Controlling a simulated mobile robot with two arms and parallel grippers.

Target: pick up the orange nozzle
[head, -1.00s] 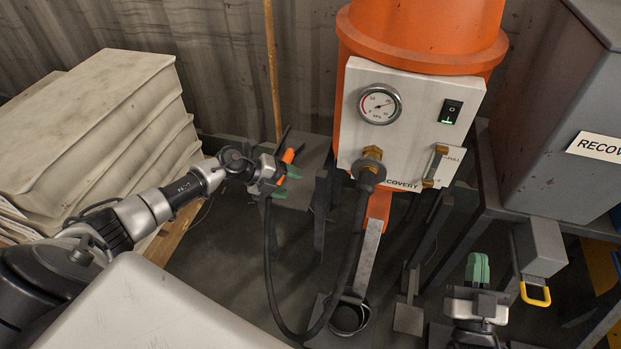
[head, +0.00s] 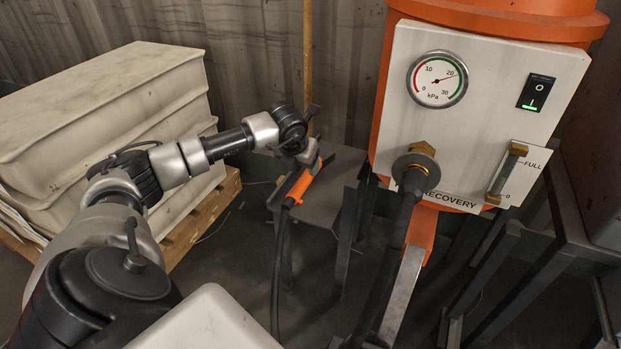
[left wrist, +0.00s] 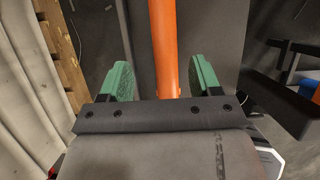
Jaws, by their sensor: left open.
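The orange nozzle (head: 301,187) is at the end of a dark hose, above a small grey stand (head: 325,205) in the head view. My left gripper (head: 313,158) is right at the nozzle, its fingers mostly hidden by the wrist. In the left wrist view its green fingertips (left wrist: 163,80) are open, with gaps on both sides of the orange nozzle (left wrist: 164,40), which runs between them. The exact depth of the nozzle between the jaws is hard to tell. My right gripper is out of view.
The orange recovery unit with its white gauge panel (head: 478,110) stands to the right of the nozzle. Its thick hose (head: 395,250) hangs below the panel. Stacked pale slabs (head: 105,110) lie on a wooden pallet (head: 205,215) at left. A wooden pole (head: 307,55) stands behind.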

